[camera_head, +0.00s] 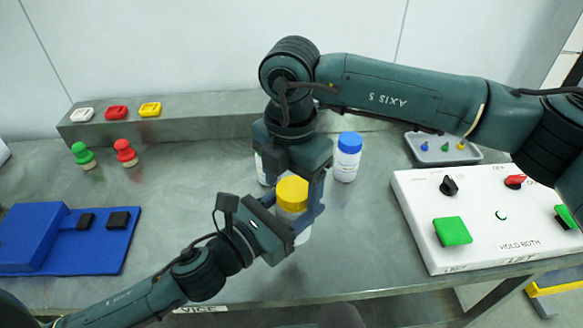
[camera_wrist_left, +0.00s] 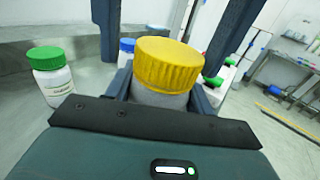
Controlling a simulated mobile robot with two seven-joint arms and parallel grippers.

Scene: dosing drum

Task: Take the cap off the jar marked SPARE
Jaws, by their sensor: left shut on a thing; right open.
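A jar with a ribbed yellow cap (camera_head: 292,191) stands at the middle of the bench; the cap is large in the left wrist view (camera_wrist_left: 168,65). My left gripper (camera_head: 299,226) is shut on the jar's pale body below the cap. My right gripper (camera_head: 296,197) reaches down from above, open, with its fingers on either side of the cap. A blue-capped jar (camera_head: 348,157) stands behind to the right. A green-capped jar (camera_wrist_left: 50,76) shows in the left wrist view. I cannot read the word SPARE on any jar.
A white control box (camera_head: 430,205) with knobs and green buttons stands at right, a grey tray (camera_head: 440,155) behind it. A blue fixture (camera_head: 60,240) lies at left. Red and green stamps (camera_head: 125,153) stand near the back ledge (camera_head: 190,127).

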